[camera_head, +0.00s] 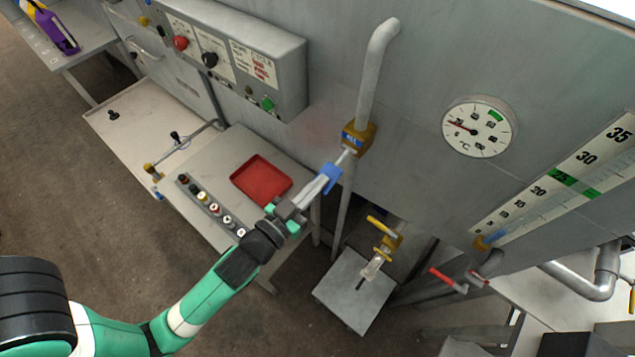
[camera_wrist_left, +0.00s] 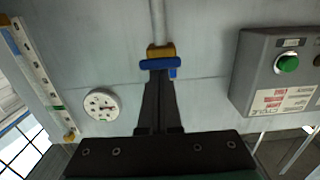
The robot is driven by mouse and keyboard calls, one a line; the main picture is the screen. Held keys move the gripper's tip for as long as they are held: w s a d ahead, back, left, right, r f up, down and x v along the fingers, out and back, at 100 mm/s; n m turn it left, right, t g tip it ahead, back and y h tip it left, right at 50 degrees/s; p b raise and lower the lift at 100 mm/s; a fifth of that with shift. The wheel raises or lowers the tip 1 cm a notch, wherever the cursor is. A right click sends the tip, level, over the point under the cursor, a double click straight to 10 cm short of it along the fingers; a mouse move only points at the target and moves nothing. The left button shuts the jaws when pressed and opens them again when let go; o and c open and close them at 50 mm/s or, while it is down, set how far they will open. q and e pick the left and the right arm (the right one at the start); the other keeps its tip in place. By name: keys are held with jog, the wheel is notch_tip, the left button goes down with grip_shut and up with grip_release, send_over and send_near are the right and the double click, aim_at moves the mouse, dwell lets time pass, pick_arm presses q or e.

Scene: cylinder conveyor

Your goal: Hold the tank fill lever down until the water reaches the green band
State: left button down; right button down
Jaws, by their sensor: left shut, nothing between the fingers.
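The fill valve (camera_head: 358,139) is a brass body with a blue label on a grey pipe. Its lever ends in a blue grip (camera_head: 331,176), which slopes down and out from the valve. My left gripper (camera_head: 318,187) is shut and empty, with its fingertips at the blue grip. In the left wrist view the fingertips (camera_wrist_left: 158,75) reach the blue grip (camera_wrist_left: 160,64); I cannot tell whether they press it. The level gauge (camera_head: 556,187) has a green band (camera_head: 573,182) near 25. Blue water (camera_head: 497,237) shows only near its bottom. My right gripper is out of view.
A control box (camera_head: 235,58) with knobs and a green button is left of the pipe. A table with a red tray (camera_head: 261,180) and several buttons stands below. A yellow-handled valve (camera_head: 382,227) and red-handled valve (camera_head: 450,281) are to the right. A temperature dial (camera_head: 478,127) is on the tank.

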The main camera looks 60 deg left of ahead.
pick_arm(q)
jog(key=shift+f, duration=0.3)
jog(key=shift+r+p, duration=0.4)
jog(key=shift+p, duration=0.05)
jog(key=r+v, duration=0.2)
jog(key=v, duration=0.9)
jog(key=shift+r+p, duration=0.35)
